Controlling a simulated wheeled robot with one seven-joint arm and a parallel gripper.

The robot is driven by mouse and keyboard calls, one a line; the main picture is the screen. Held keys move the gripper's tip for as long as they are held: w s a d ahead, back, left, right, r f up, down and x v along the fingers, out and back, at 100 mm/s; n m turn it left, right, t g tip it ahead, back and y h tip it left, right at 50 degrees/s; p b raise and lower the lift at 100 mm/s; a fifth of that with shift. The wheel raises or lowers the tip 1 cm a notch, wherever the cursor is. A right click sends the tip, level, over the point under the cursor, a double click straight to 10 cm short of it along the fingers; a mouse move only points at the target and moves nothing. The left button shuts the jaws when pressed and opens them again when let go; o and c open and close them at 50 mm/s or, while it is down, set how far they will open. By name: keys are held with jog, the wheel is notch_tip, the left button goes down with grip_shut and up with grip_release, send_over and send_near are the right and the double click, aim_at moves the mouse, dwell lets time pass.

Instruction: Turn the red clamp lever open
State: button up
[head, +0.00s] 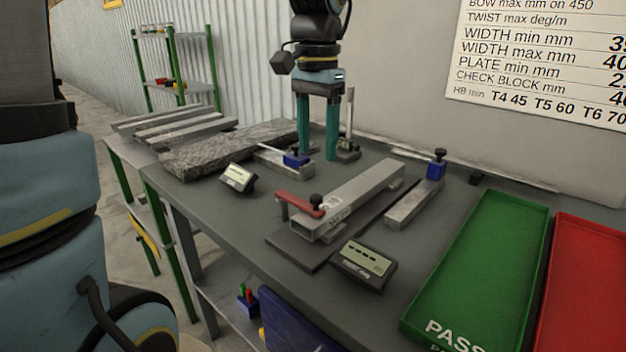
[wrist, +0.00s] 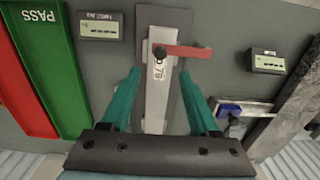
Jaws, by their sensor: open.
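The red clamp lever (head: 298,204) lies across the near end of a grey square metal tube (head: 362,197) on a dark base plate (head: 290,252). A black knob (head: 316,199) stands at one end of the lever. In the wrist view the lever (wrist: 190,51) points right from the knob (wrist: 160,53), across and past the tube (wrist: 157,98). My gripper (head: 318,157) has two teal fingers, spread apart and empty. It hangs above the back of the table, behind the lever and apart from it. In the wrist view the gripper (wrist: 160,74) straddles the tube's line, short of the lever.
Small display boxes stand in front of the plate (head: 364,263) and left of it (head: 238,178). A bar with a blue clamp (head: 415,202) lies right of the tube. A stone slab (head: 225,148) lies left. Green (head: 408,322) and red (head: 557,215) trays fill the right.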

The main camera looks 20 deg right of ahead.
aim_at(316, 196)
notch_tip(316, 196, down, 9)
jog(key=shift+f+p, duration=0.2)
jog(key=shift+p, duration=0.3)
grip_shut()
dwell(0.4)
dwell(0.9)
